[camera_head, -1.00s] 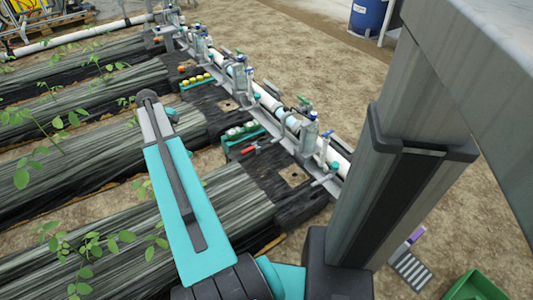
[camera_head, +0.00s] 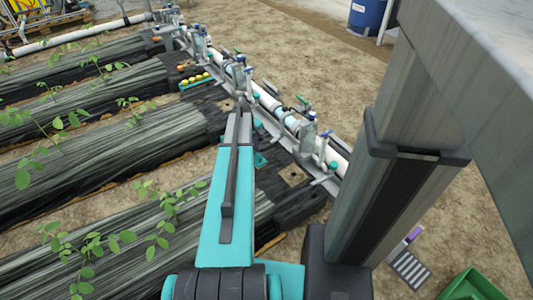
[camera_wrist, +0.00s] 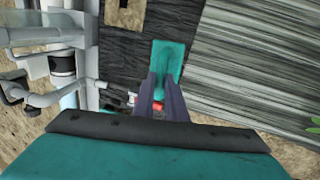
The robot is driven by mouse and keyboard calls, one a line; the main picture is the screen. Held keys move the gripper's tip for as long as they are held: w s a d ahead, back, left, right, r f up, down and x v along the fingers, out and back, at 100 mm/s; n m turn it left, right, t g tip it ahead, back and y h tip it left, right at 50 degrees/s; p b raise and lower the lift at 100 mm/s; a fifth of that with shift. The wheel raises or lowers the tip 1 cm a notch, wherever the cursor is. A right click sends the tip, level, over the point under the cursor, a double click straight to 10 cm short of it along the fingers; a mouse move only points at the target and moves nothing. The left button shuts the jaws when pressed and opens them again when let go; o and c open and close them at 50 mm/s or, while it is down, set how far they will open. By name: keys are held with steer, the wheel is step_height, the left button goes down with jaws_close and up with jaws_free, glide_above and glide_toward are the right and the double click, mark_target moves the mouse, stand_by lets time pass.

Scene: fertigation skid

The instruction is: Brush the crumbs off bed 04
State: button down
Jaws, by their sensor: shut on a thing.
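My gripper's two dark fingers (camera_wrist: 167,82) show in the wrist view, shut on a flat teal tool (camera_wrist: 169,58) that reaches past the fingertips. I cannot tell whether it has bristles. It is over a dark block-like surface (camera_wrist: 125,50) at the end of a bed covered in grey striped film (camera_wrist: 250,60). I cannot tell whether the tool touches the surface. In the head view my arm hides the gripper. Several film-covered beds (camera_head: 130,145) run off to the left there. No label 04 and no crumbs can be made out.
A white pipe with valves (camera_head: 290,120) runs along the bed ends; its fittings (camera_wrist: 55,70) are close left of my gripper. Leafy plants (camera_head: 85,250) rise from the beds. A teal tray of yellow round things (camera_head: 195,80) is farther back. A green crate (camera_head: 472,287) is at lower right.

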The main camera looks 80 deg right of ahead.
steer(key=shift+m, duration=0.4)
steer(key=s, duration=0.2)
steer(key=s+f, duration=0.2)
steer(key=s, duration=0.1)
steer(key=shift+s+d, duration=0.25)
steer(key=shift+s, duration=0.05)
steer(key=shift+f, duration=0.1)
steer(key=shift+f+b, duration=2.55)
steer(key=shift+f, duration=0.35)
steer(key=shift+f, duration=1.05)
steer(key=shift+w+d, duration=0.1)
steer(key=shift+w+d+r+p, duration=0.1)
steer(key=shift+w+d+p, duration=0.65)
steer(key=shift+w+d, duration=0.55)
steer(key=shift+d, duration=0.1)
